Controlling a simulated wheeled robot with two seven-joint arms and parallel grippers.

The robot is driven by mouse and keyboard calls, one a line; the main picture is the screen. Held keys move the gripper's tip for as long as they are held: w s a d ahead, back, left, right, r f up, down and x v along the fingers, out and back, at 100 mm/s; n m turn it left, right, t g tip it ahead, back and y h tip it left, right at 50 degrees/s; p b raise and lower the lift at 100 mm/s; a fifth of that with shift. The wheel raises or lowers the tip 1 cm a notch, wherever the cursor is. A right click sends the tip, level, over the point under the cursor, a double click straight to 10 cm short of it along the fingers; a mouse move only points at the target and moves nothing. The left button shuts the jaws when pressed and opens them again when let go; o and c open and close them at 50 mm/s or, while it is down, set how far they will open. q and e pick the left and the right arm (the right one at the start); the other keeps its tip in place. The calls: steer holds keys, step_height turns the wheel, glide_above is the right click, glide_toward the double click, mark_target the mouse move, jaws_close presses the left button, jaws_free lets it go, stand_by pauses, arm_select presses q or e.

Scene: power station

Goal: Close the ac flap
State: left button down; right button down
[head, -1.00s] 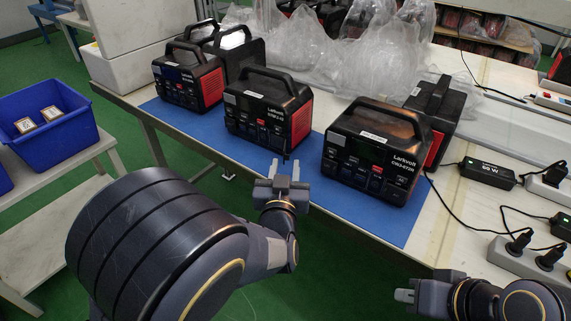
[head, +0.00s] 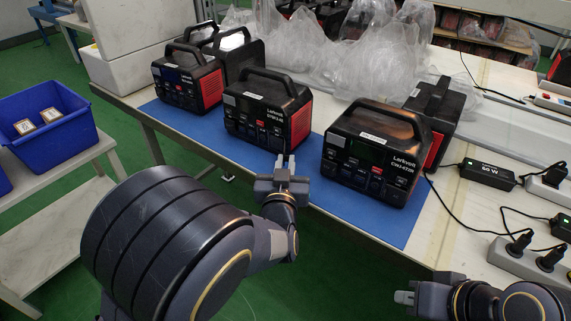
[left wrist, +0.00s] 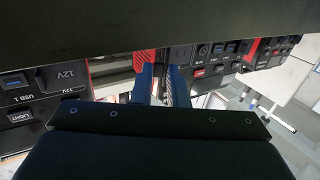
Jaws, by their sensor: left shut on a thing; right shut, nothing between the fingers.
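The middle black power station (head: 266,108), with red sides and a top handle, stands on the blue mat with its front towards me. My left gripper (head: 285,163) is at the lower right of its front, fingers close together. It is shut on a small dark piece there, apparently the AC flap, mostly hidden by the fingers. In the left wrist view my left fingers (left wrist: 162,84) stand with a narrow gap, and panels marked USB 1, 12V and LIGHT (left wrist: 35,90) show at the left. My right gripper (head: 405,297) is shut and empty at the lower right, away from the stations.
Another power station (head: 375,155) stands close to the right of my left gripper, and one more (head: 188,78) stands to the left. The blue mat (head: 325,198) is bare along its front edge. Cables, a power strip (head: 535,258) and an adapter (head: 488,175) lie at the right.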

stand_by(0.4)
